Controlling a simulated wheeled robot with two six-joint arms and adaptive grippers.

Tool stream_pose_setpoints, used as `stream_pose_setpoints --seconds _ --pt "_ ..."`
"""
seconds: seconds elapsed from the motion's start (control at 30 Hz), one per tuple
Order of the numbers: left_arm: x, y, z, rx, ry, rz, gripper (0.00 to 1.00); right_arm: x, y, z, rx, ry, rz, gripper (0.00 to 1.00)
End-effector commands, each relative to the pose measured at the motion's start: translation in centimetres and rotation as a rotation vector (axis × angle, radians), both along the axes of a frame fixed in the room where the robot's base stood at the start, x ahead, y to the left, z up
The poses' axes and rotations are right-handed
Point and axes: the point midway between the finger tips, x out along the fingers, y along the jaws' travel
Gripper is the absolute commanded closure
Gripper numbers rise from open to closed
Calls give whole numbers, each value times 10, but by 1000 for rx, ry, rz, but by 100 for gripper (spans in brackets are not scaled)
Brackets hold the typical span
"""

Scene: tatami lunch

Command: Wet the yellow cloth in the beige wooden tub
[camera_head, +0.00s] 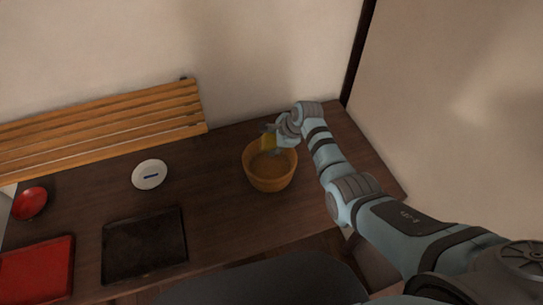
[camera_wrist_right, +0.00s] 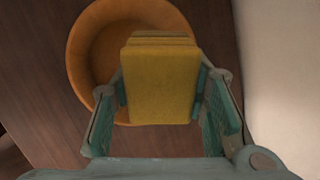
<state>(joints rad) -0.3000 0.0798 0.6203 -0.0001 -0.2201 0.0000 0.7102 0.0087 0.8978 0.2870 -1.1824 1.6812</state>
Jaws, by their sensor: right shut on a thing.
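The yellow cloth (camera_wrist_right: 160,82) is a thick folded block in the right wrist view. My right gripper (camera_wrist_right: 162,100) is shut on it, with a finger on each side. The beige wooden tub (camera_head: 270,180) stands on the table in the head view; its rim (camera_wrist_right: 84,50) shows behind the cloth in the right wrist view. In the head view my right gripper (camera_head: 270,140) holds the cloth at the tub's far rim, above the opening. The cloth hides part of the tub's inside, and I cannot tell whether it touches the tub. My left gripper is not in view.
On the dark table (camera_head: 215,215) are a white dish (camera_head: 149,174) with a small blue item, a black tray (camera_head: 145,245), a red tray (camera_head: 38,270) and a red bowl (camera_head: 30,203). A wooden slatted rack (camera_head: 110,125) runs along the back wall. Walls stand behind and right.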

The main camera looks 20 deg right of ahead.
Motion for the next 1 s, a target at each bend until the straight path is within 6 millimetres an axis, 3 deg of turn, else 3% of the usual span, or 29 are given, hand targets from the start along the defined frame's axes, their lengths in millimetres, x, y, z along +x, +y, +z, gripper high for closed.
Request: stream_pose_setpoints --seconds 0.23,0.37,0.57,1.0 --pt "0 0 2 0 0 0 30 0 0 4 0 -1 0 94" --pt "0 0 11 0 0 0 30 0 0 22 0 -2 -1 94" --pt "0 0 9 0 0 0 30 0 0 40 -1 -1 1 94" --pt "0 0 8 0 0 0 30 0 0 40 0 0 0 94"
